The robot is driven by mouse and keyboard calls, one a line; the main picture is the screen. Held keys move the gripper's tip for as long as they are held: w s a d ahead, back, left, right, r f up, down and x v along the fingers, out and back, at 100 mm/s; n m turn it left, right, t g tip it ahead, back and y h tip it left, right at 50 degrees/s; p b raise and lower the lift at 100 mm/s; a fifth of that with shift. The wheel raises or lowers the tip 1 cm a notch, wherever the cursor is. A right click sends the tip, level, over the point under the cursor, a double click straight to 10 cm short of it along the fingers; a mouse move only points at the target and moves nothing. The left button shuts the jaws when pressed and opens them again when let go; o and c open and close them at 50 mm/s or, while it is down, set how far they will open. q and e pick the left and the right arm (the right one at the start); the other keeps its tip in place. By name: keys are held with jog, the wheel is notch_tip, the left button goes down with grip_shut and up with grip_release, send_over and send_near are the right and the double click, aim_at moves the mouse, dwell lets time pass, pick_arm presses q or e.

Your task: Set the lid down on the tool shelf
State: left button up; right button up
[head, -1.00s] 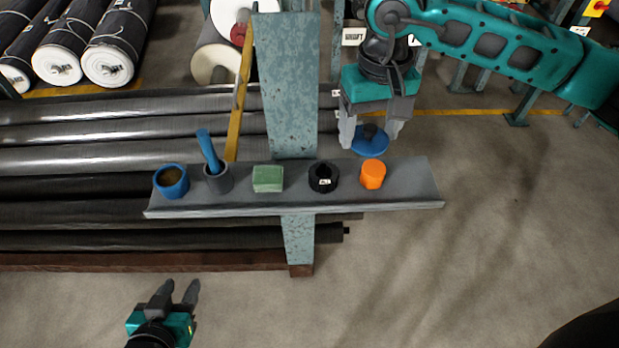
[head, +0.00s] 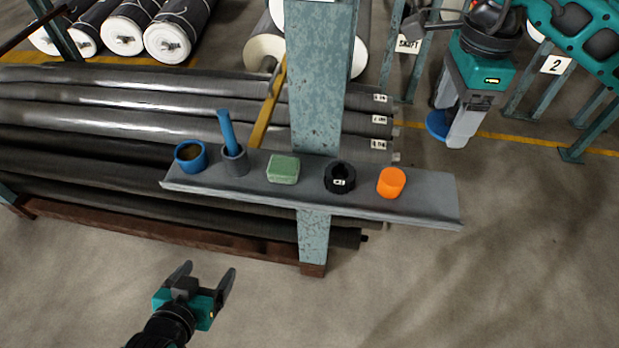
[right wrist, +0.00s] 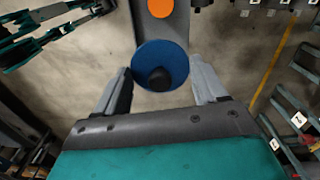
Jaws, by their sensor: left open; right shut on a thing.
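The lid (head: 436,125) is a blue disc with a black knob, best seen in the right wrist view (right wrist: 161,52). My right gripper (head: 452,128) is shut on the lid, with a finger at each side of it. It holds the lid in the air behind and right of the orange cylinder, clear of the shelf. The tool shelf (head: 430,201) is a narrow grey ledge on a teal post. My left gripper (head: 207,276) is open and empty, in front of and below the shelf.
On the shelf stand a blue cup (head: 190,156), a grey cup (head: 235,161) with a blue handle, a green block (head: 283,169), a black ring (head: 340,177) and an orange cylinder (head: 391,182). The shelf's right end is bare. The teal post (head: 318,100) rises behind.

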jog(key=m, duration=0.2)
jog(key=d+m, duration=0.1)
jog(key=m, duration=0.2)
jog(key=d+r+m, duration=0.1)
jog(key=m, duration=0.1)
jog(key=shift+b, duration=0.3)
jog(key=m, duration=0.2)
jog(key=d+m, duration=0.1)
jog(key=m, duration=0.1)
jog(key=shift+s+r, duration=0.1)
jog(key=shift+r, duration=0.2)
jog(key=m, duration=0.3)
jog(key=shift+d+r+m, duration=0.3)
jog(key=shift+d+m, duration=0.1)
jog(key=shift+f, duration=0.1)
jog(key=b, duration=0.2)
send_over(434, 195)
notch_tip(434, 195, down, 15)
jog(key=shift+r, duration=0.2)
notch_tip(434, 195, down, 4)
jog(key=shift+a+f+b, duration=0.1)
jog(key=shift+f+b, duration=0.15)
jog(key=shift+b, duration=0.05)
jog(key=shift+f, duration=0.35)
